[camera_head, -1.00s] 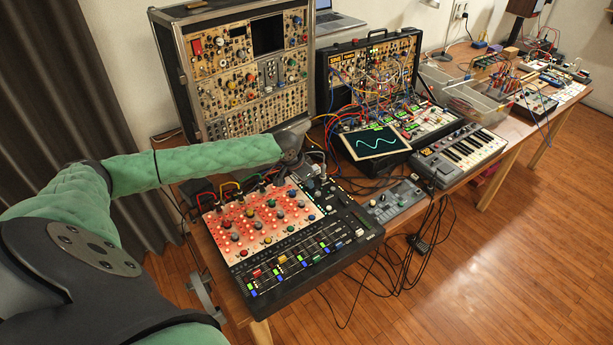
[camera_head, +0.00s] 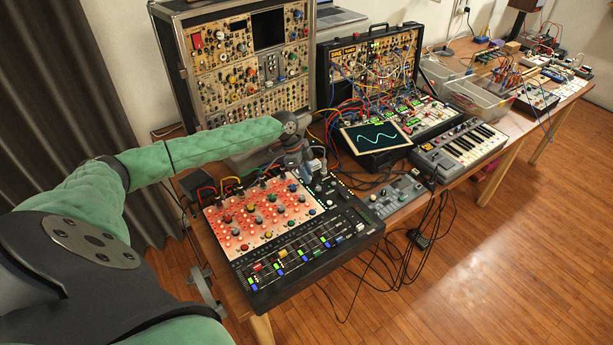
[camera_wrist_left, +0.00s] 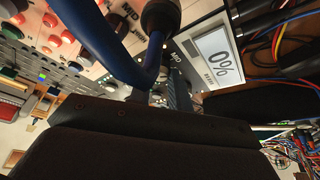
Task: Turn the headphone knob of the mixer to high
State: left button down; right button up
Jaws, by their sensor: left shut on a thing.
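The mixer (camera_head: 262,238) has a lit red-and-white panel of coloured knobs and a dark fader section, at the near end of the table. My left gripper (camera_head: 305,172) points down at its far right corner.
A blue cable (camera_wrist_left: 105,42) with a black plug passes close to the fingers. A modular rack (camera_head: 245,80) stands behind the mixer. A small grey device (camera_head: 392,196) and a keyboard (camera_head: 460,148) lie to the right. Loose cables hang off the table's front edge.

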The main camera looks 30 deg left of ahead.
pick_arm(q)
jog(key=m+g+b, duration=0.1)
jog(key=m, duration=0.3)
jog(key=shift+w+g+b, duration=0.15)
jog(key=shift+g+b, duration=0.15)
jog(key=shift+g, duration=0.1)
jog(key=shift+m+g+b, duration=0.45)
jog(key=shift+m+g, duration=0.05)
jog(key=shift+m, duration=1.1)
pick_arm(e)
notch_tip(320, 180, up, 7)
jog(key=w+a, duration=0.1)
jog(key=shift+a+g, duration=0.3)
jog(key=shift+r, duration=0.15)
pick_arm(q)
jog(key=c, duration=1.3)
grip_release()
jog(key=shift+w+r, duration=0.1)
pick_arm(e)
jog(key=shift+f, duration=0.2)
